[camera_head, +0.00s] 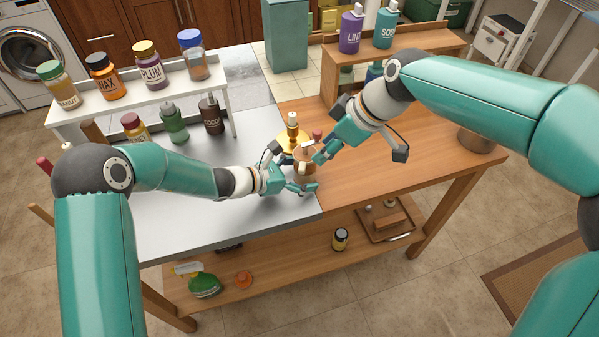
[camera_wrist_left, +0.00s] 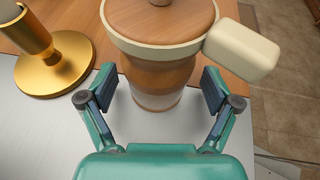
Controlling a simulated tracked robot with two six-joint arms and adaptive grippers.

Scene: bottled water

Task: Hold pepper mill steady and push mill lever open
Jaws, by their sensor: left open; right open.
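The wooden pepper mill (camera_head: 304,153) stands upright on the table, near where the grey top meets the wood. In the left wrist view the mill (camera_wrist_left: 158,77) has a brown lid and a cream collar. A cream block-shaped lever (camera_wrist_left: 242,50) sticks out to the right from the collar. My left gripper (camera_head: 291,170) is open, with one finger on each side of the mill; in the wrist view the fingers (camera_wrist_left: 158,92) show gaps to its body. My right gripper (camera_head: 320,150) is open, close to the mill's right side in the head view. Contact there cannot be told.
A brass candlestick (camera_head: 292,128) stands just behind the mill; its round base (camera_wrist_left: 58,68) is left of my left finger. A white shelf (camera_head: 150,100) with bottles is at the back left. A wooden shelf (camera_head: 430,42) with bottles is at the back right. The right tabletop is mostly clear.

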